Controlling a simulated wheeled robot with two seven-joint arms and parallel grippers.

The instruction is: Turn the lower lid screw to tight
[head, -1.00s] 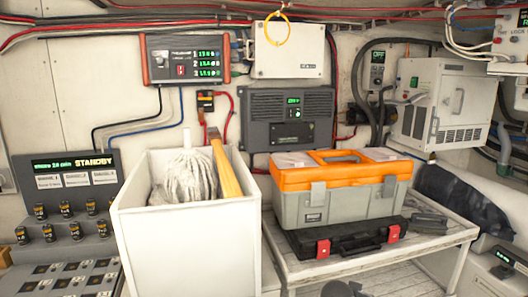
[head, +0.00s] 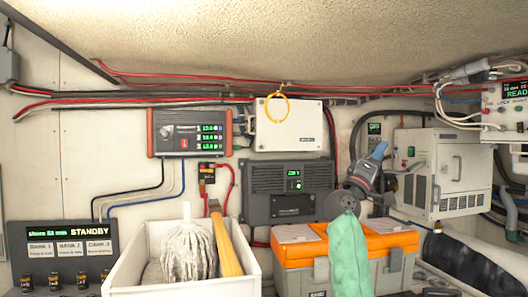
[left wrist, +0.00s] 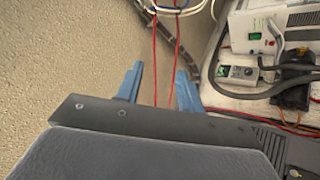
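A white wall box (head: 290,126) is fixed on the back wall, with a yellow ring (head: 276,108) hanging in front of its left part. Red cables show beyond the fingers. My right gripper is not in view.
An orange-lidded toolbox (head: 295,252) stands below my left gripper. A white bin (head: 185,284) with a mop and wooden handle stands to its left. A white cabinet (head: 440,172) and hoses are at the right. Red cables (head: 200,97) run above the white box.

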